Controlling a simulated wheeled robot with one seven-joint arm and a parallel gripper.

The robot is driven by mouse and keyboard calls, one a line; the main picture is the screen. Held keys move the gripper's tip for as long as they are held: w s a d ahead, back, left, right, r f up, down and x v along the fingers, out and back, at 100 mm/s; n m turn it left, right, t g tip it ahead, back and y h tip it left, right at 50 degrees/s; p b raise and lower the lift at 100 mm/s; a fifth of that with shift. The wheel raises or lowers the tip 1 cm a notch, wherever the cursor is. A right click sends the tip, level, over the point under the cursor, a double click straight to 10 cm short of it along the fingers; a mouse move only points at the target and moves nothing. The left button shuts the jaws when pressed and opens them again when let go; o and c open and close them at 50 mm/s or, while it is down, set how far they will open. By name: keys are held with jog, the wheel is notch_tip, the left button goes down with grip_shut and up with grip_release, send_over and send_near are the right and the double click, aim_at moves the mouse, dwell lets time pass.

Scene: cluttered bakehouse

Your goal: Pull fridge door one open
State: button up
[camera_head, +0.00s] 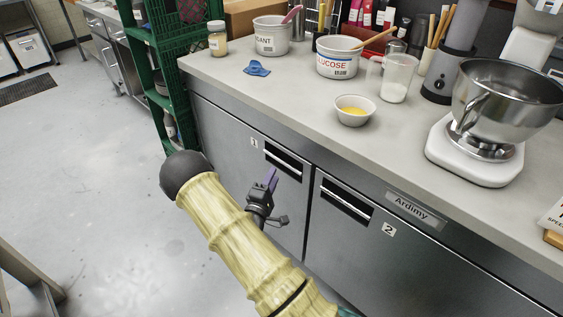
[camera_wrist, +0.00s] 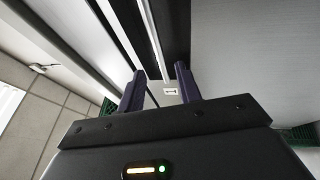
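Fridge door one (camera_head: 225,135) is the grey left-hand door under the counter, marked with a small "1" label. It looks shut, flush with its neighbour. Its handle recess (camera_head: 284,158) is a dark slot with a pale bar near the upper right corner. My gripper (camera_head: 271,176) is just below and in front of this recess, with purple fingers. In the wrist view my gripper (camera_wrist: 160,70) has its fingers apart, with a pale handle bar (camera_wrist: 154,40) and the dark recess ahead between them. I see no contact with the bar. My arm hides part of the lower door.
Fridge door two (camera_head: 390,260) is to the right, with its own slot. The counter (camera_head: 290,100) above holds tubs, a bowl, a jug and a mixer (camera_head: 490,120). A green shelf rack (camera_head: 160,90) stands at the left. The floor (camera_head: 80,170) left of my arm is clear.

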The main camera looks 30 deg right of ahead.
aim_at(281, 161)
jog(key=x, duration=0.8)
jog(key=shift+s+b, duration=0.1)
jog(key=shift+b, duration=0.3)
jog(key=shift+c, duration=0.4)
grip_shut()
